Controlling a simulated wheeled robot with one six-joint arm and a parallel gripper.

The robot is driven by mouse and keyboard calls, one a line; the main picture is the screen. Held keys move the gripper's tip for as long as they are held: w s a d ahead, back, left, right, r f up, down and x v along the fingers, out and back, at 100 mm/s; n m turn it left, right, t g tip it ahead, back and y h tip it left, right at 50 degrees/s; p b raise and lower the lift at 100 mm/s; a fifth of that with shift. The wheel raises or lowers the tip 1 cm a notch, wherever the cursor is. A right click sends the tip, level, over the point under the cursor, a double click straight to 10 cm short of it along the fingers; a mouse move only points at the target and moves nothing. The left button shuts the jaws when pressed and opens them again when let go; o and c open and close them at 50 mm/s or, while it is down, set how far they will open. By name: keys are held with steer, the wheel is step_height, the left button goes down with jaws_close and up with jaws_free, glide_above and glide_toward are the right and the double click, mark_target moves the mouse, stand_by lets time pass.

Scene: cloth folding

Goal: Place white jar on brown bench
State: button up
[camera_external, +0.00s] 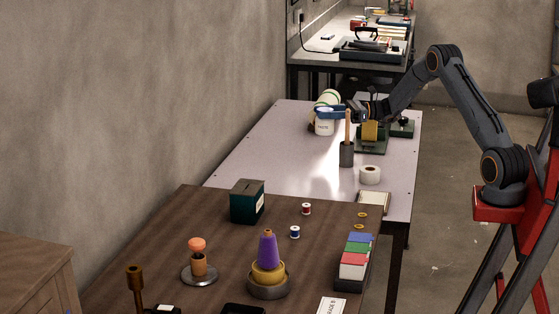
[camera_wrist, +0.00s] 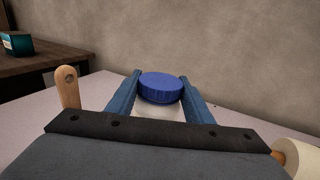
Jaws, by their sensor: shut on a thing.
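The white jar (camera_external: 324,127) with a blue lid is at the far part of the pale table in the external view, near the wall side. In the wrist view its blue lid (camera_wrist: 160,86) and a strip of its white body (camera_wrist: 159,112) show between the fingers. My gripper (camera_wrist: 160,92) is shut on the jar, one blue finger on each side. In the external view my gripper (camera_external: 333,111) reaches in from the right at lid height. I cannot tell whether the jar touches the table. The brown bench (camera_external: 210,215) is in the foreground.
A wooden-handled tool in a dark holder (camera_external: 346,153) stands close to the jar, with a white roll (camera_external: 370,174) nearer. A green machine (camera_external: 371,137) is beside my arm. The bench carries a green box (camera_external: 247,201), a purple cone (camera_external: 268,252) and a colourful box (camera_external: 355,262).

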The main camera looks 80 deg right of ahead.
step_height(320, 180, up, 14)
steer(key=w+a+r+n+g+y+p, duration=0.1)
steer(key=w+a, duration=0.5)
steer(key=a, duration=0.8)
steer(key=w+a+r+y+p, duration=0.1)
steer(key=w+a, duration=0.6)
steer(key=a, duration=0.7)
steer(key=w+a+r+n+g+y+p, duration=0.1)
steer(key=w+a, duration=0.5)
steer(key=a, duration=0.7)
steer(key=s+a+f+n+g+y+p, duration=0.1)
steer(key=s+a, duration=0.2)
steer(key=a, duration=1.2)
steer(key=s+a+f+n+y, duration=0.1)
steer(key=s+a, duration=0.3)
steer(key=a, duration=1.1)
steer(key=s+a+f+g+y+p, duration=0.1)
steer(key=s+a, duration=0.2)
steer(key=a, duration=1.3)
steer(key=shift+d+f+p, duration=0.2)
steer(key=shift+f+p, duration=0.1)
steer(key=shift+f, duration=7.25)
steer(key=shift+f, duration=0.1)
steer(key=o, duration=1.5)
steer(key=shift+f, duration=0.1)
